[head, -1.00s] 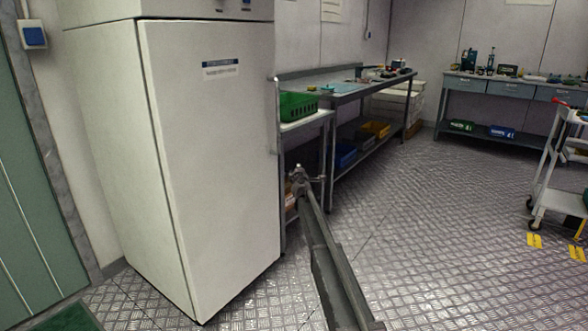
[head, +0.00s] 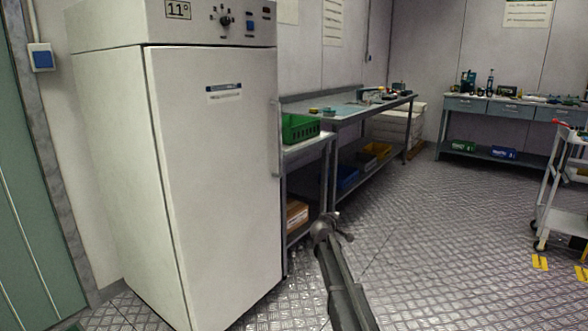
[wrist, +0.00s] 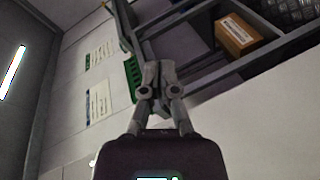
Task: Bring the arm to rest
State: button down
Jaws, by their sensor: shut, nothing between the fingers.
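My gripper shows in the wrist view (wrist: 158,75) with its two fingers together and nothing between them. In the head view my arm reaches forward from the bottom edge, and the gripper end (head: 328,232) is over the floor, in front of the small shelf unit and right of the white cabinet (head: 215,170). It appears clear of both, though the exact gap is hard to judge.
A green crate (head: 299,128) sits on the shelf unit, with a cardboard box (head: 297,214) below. A workbench (head: 372,107) runs behind. A white trolley (head: 565,220) stands at right. The patterned floor (head: 445,230) between is open.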

jog(key=s+d+f+m+g, duration=0.2)
jog(key=s+f+g, duration=0.1)
jog(key=s, duration=0.6)
jog(key=s+d+f+m+g, duration=0.2)
jog(key=s+f+m+g, duration=0.1)
jog(key=s, duration=0.5)
jog(key=s+d+f+m+g, duration=0.2)
jog(key=s+f, duration=0.2)
jog(key=s, duration=0.5)
jog(key=s+a+f+m+g+y+p, duration=0.1)
jog(key=s+a+f+g+y, duration=0.15)
jog(key=s, duration=0.85)
jog(key=s+a+f+m+g+y, duration=0.1)
jog(key=s+a+g+y, duration=0.2)
jog(key=s, duration=0.8)
notch_tip(320, 180, up, 38)
jog(key=p, duration=3.8)
jog(key=shift+d+r+g, duration=0.15)
jog(key=shift+d+g, duration=0.2)
jog(key=shift+d, duration=0.05)
